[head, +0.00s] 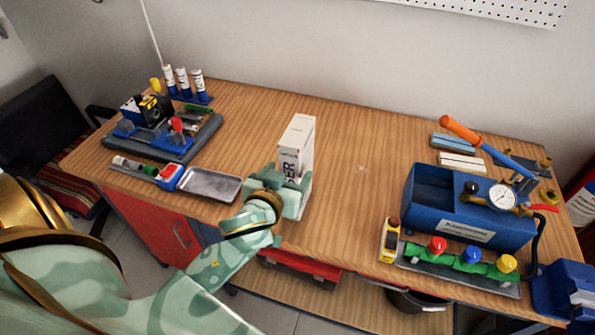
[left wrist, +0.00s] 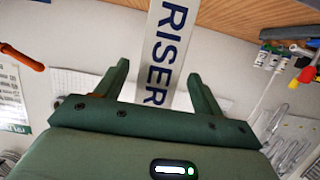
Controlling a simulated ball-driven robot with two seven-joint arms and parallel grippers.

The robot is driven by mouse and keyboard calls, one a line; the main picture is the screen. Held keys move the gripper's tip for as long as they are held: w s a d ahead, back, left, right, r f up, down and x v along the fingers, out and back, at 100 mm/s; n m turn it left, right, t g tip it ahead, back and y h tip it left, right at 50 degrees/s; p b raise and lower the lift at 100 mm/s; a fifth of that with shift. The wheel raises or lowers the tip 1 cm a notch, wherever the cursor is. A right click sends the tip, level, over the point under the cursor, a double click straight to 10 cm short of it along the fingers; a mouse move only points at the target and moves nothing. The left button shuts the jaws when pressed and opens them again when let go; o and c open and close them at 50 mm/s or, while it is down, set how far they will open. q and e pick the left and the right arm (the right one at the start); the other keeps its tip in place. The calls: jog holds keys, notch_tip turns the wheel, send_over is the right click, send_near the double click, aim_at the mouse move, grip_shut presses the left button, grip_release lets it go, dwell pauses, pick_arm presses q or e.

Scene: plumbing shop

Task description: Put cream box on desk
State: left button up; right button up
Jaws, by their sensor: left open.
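The cream box (head: 297,146), a tall narrow carton with dark "RISER" lettering, stands upright on the wooden desk (head: 345,215) near its front edge. My left gripper (head: 283,187) is open at the lower part of the box, and its body hides some of the box's front. In the left wrist view the lettered face of the box (left wrist: 170,50) lies between the two spread fingers (left wrist: 158,75). A gap shows beside each finger there, so I see no firm grip. My right gripper is not in view.
A metal tray (head: 211,184) lies just left of the box. A blue toolbox with a gauge (head: 440,200) and a rack of coloured caps (head: 460,258) stand at the right. A tool mat (head: 165,140) is at the back left. The desk behind the box is clear.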

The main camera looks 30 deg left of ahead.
pick_arm(q)
jog(key=x, duration=0.2)
jog(key=f+b+x, duration=0.1)
jog(key=x, duration=0.1)
jog(key=shift+w+f, duration=0.1)
jog(key=shift+w, duration=0.1)
jog(key=shift+w+a+f, duration=0.1)
jog(key=shift+w, duration=0.2)
jog(key=shift+c, duration=0.3)
jog(key=c, duration=1.2)
jog(key=shift+c, duration=0.2)
